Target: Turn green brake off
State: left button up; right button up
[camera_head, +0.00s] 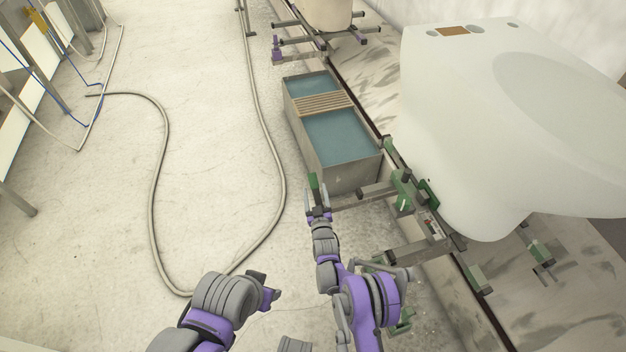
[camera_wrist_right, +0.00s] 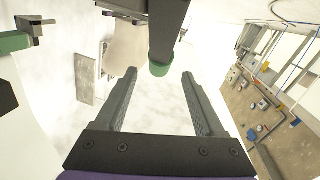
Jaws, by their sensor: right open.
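The green brake handle (camera_head: 314,184) stands up at the outer end of a grey bar beside the water trough in the head view. In the right wrist view it appears as a dark bar with a green part (camera_wrist_right: 160,68) at its lower end. My right gripper (camera_head: 318,206) is at the handle; in the right wrist view its fingers (camera_wrist_right: 159,78) are spread, with the green part between or just beyond their tips. I cannot tell whether they touch it. My left gripper (camera_head: 268,286) hangs low at the lower left, away from the handle; its jaw opening is unclear.
A large white basin (camera_head: 480,120) sits on a frame with green clamps (camera_head: 402,190) at the right. A trough of blue water (camera_head: 342,138) with a slatted rack (camera_head: 323,104) lies beyond my right gripper. A hose (camera_head: 160,150) loops over open floor at the left.

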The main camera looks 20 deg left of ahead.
aim_at(314, 184)
jog(key=b+x, duration=0.1)
jog(key=x, duration=0.5)
jog(key=shift+w+a, duration=0.1)
jog(key=shift+w, duration=0.15)
grip_shut()
dwell(1.2)
